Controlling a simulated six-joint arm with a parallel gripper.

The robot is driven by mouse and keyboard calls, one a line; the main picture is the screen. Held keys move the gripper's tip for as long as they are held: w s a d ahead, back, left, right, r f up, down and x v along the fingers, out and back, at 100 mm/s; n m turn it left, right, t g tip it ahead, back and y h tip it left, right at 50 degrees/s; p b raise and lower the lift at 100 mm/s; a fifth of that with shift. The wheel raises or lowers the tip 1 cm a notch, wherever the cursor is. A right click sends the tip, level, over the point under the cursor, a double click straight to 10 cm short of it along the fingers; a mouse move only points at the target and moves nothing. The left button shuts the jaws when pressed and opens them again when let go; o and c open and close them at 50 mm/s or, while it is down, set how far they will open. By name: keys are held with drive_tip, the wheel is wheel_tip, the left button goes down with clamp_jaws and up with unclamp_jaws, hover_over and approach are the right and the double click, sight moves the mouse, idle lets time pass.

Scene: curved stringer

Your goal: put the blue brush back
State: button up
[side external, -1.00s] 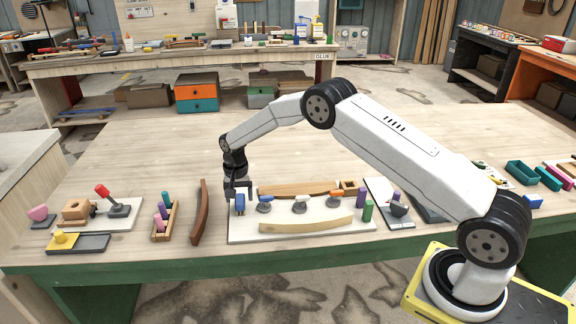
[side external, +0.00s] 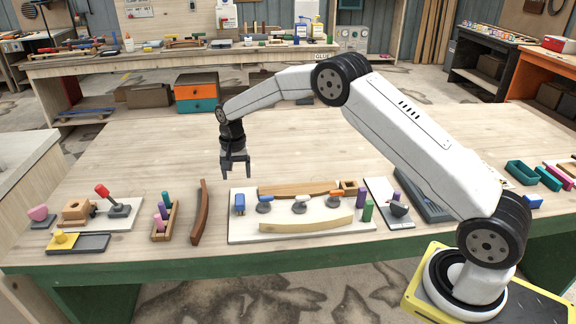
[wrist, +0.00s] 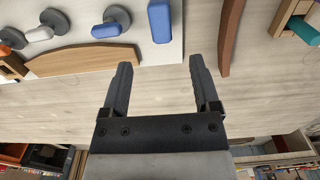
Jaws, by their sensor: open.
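The blue brush (side external: 239,205) stands at the left end of the white board (side external: 300,232), with its blue part uppermost. It also shows in the wrist view (wrist: 159,21), near the board's edge. My gripper (side external: 236,175) is open and empty, above the table behind the board's left end, apart from the brush. In the wrist view the two fingers (wrist: 157,75) are spread, with only bare table between them.
On the board a second blue-topped piece (side external: 264,201) on a grey disc stands right of the brush, with white and orange ones farther right. Two pale curved wooden strips (side external: 305,225) lie there too. A dark curved strip (side external: 199,212) lies to the left. The table behind is clear.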

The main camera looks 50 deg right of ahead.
idle(0.3)
drive_tip(key=s+a+r+n+t, duration=0.1)
drive_tip(key=s+n, duration=0.3)
drive_tip(key=s, duration=1.1)
drive_tip(key=s+a+r+n+t, duration=0.1)
drive_tip(key=s+a+r+n, duration=0.2)
drive_tip(key=s, duration=1.2)
drive_tip(key=shift+s+r+n+t, duration=0.35)
drive_tip(key=shift+r+n, duration=0.3)
drive_tip(key=shift+n, duration=0.35)
drive_tip(key=shift+a, duration=0.1)
